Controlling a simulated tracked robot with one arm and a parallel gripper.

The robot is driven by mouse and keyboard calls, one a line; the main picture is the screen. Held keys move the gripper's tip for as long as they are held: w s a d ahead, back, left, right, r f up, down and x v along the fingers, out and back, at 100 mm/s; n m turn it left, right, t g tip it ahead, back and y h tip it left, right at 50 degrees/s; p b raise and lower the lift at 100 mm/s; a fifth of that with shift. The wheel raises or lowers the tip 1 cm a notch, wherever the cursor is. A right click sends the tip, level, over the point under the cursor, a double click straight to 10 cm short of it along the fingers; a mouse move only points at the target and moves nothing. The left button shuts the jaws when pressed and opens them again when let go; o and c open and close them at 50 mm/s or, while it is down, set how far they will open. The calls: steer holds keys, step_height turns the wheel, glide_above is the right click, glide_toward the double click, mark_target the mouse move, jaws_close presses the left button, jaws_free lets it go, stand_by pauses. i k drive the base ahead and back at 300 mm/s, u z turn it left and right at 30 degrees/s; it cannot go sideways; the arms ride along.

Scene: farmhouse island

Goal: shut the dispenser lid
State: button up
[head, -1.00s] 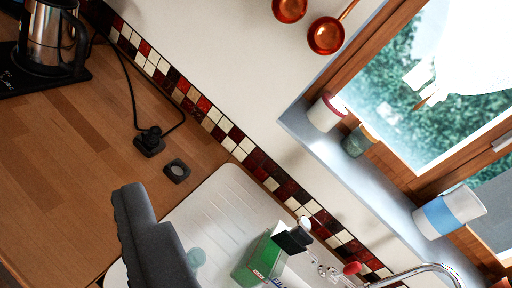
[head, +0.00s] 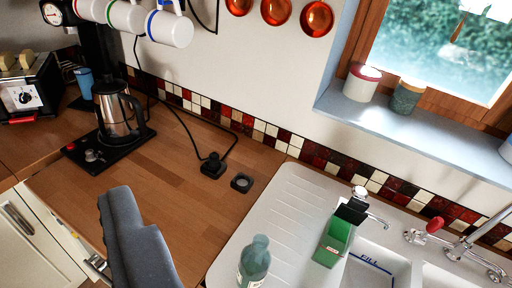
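A green open-topped box (head: 334,243) stands at the sink, right of the drainboard, and looks like the dispenser. A black flap (head: 351,211) stands raised at its back edge, apparently its lid, open. I cannot see the hinge clearly. My gripper (head: 140,235) shows as a dark grey shape at the lower left, over the wooden counter. It is well left of the green box and apart from it. Its fingertips cannot be made out, and I see nothing held.
A greenish bottle (head: 254,262) stands on the white drainboard (head: 287,205), left of the green box. A tap with a red knob (head: 435,227) is at the right. A kettle (head: 117,108), cable and black plug (head: 212,166) are farther back. The counter's middle is clear.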

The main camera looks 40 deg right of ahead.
mark_target(353, 212)
steer(key=k, duration=0.45)
steer(key=z, duration=2.35)
steer(key=k, duration=0.7)
steer(key=u, duration=1)
steer(key=i, duration=0.95)
steer(key=z, duration=0.35)
